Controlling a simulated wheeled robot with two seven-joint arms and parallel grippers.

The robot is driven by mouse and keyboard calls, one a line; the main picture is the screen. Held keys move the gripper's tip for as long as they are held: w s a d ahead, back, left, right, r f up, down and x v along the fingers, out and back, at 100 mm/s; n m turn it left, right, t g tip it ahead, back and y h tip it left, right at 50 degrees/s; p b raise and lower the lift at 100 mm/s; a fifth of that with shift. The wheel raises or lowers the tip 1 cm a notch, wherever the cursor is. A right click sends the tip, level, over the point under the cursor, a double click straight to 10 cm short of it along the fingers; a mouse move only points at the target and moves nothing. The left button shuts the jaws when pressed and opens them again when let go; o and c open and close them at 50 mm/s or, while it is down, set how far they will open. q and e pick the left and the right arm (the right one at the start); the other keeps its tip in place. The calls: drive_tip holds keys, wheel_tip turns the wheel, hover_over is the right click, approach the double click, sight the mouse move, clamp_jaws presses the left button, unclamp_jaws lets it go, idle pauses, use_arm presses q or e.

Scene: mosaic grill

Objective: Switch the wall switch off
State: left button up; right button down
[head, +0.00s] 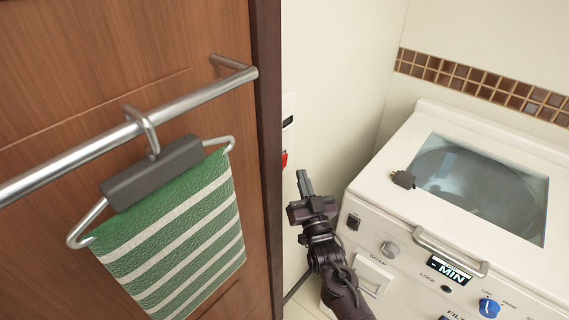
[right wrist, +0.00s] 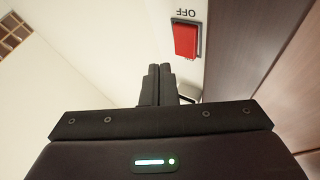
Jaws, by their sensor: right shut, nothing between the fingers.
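The wall switch is a red rocker (head: 284,159) on a pale panel, partly cut off by the dark door edge in the head view. In the right wrist view the red rocker (right wrist: 186,38) shows whole, with the letters OFF upside down at its upper side; a label at its lower side is mostly hidden. I cannot tell for sure which side is pressed in. My right gripper (head: 303,183) is shut and empty, just right of and below the switch. Its closed fingertips (right wrist: 160,69) look apart from the rocker. My left gripper is not in view.
A wooden door (head: 130,55) with a metal rail (head: 65,160) and a hung green-striped towel (head: 180,225) fills the left. A white washing machine (head: 370,200) with a glass lid stands right of my right arm. A bare wall (head: 340,75) lies between.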

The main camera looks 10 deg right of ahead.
drive_tip(key=shift+s+d+r+p, duration=0.25)
drive_tip(key=shift+s+d+p, duration=0.3)
drive_tip(key=shift+s+d, duration=0.4)
drive_tip(key=shift+a, duration=0.15)
drive_tip(key=s+f+n+g, duration=0.1)
drive_tip(key=s+f+g, duration=0.3)
drive_tip(key=f, duration=0.8)
drive_tip(key=s+f+g, duration=0.3)
drive_tip(key=s+f, duration=0.2)
drive_tip(key=f, duration=0.6)
drive_tip(key=s+f+n+g, duration=0.1)
drive_tip(key=s+f+g, duration=0.3)
drive_tip(key=f, duration=0.8)
drive_tip(key=s+d+f+g, duration=0.1)
drive_tip(key=s+f+g, duration=0.2)
drive_tip(key=s+f, duration=0.3)
drive_tip(key=s+d+f+n+g, duration=0.1)
drive_tip(key=s+f+g, duration=0.3)
drive_tip(key=s, duration=1.3)
drive_tip(key=s+d+f+g+h, duration=0.1)
drive_tip(key=s+d+f+g, duration=0.2)
drive_tip(key=s+f, duration=0.6)
drive_tip(key=s, duration=0.3)
drive_tip(key=shift+f+n, duration=0.3)
drive_tip(key=shift+f, duration=0.05)
